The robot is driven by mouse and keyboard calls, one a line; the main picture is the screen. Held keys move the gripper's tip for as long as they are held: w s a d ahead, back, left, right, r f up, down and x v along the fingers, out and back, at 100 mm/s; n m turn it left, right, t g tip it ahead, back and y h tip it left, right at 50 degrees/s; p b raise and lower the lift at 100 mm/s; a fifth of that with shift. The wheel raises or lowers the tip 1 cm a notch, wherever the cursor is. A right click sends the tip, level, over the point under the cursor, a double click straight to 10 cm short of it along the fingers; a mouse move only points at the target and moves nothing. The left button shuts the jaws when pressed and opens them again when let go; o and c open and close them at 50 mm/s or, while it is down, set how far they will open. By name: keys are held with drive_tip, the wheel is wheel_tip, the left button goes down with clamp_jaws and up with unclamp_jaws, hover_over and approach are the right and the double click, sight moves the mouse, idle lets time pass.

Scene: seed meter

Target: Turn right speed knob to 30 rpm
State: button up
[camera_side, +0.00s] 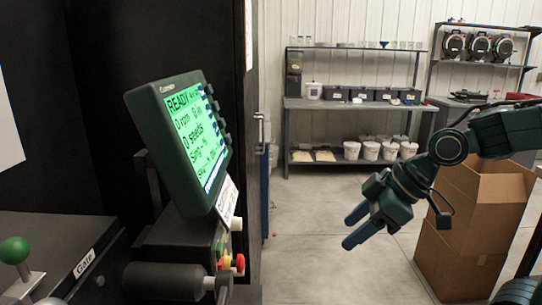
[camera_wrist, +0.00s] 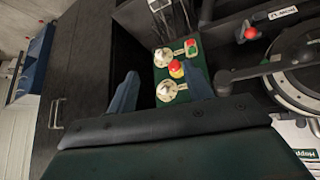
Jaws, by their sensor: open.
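Two pale round knobs, an upper knob (camera_wrist: 162,57) and a lower knob (camera_wrist: 167,91), sit on a green control panel (camera_wrist: 161,74) in the wrist view. I cannot tell which is the right speed knob, nor read their settings. In the side view, a pale knob (camera_side: 236,224) shows edge-on below the green-lit display (camera_side: 192,137), which reads READY and 0 rpm. My gripper (camera_side: 355,228) is open and empty, well to the right of the panel, pointing toward it. Its two blue fingers (camera_wrist: 162,72) frame the panel in the wrist view.
A red-and-yellow button (camera_wrist: 175,69) sits between the knobs, with red and green parts (camera_wrist: 191,47) beside them. A dark cylinder (camera_side: 165,281) juts out near the panel. A cardboard box (camera_side: 462,255) stands behind my arm. The space between gripper and panel looks clear.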

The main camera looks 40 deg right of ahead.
drive_tip(key=w+a+f+n+t+y, duration=0.1)
drive_tip(key=w+a+n+y, duration=0.15)
drive_tip(key=w, duration=0.35)
drive_tip(key=t+y, duration=0.3)
approach(241, 223)
drive_tip(key=shift+n, duration=0.45)
drive_tip(key=shift+v, duration=2.1)
drive_tip(key=shift+w, duration=0.1)
drive_tip(key=shift+x, duration=6.8)
drive_tip(key=shift+d+f, duration=0.1)
drive_tip(key=shift+d, duration=0.05)
drive_tip(key=c, duration=1)
drive_tip(key=shift+o, duration=0.2)
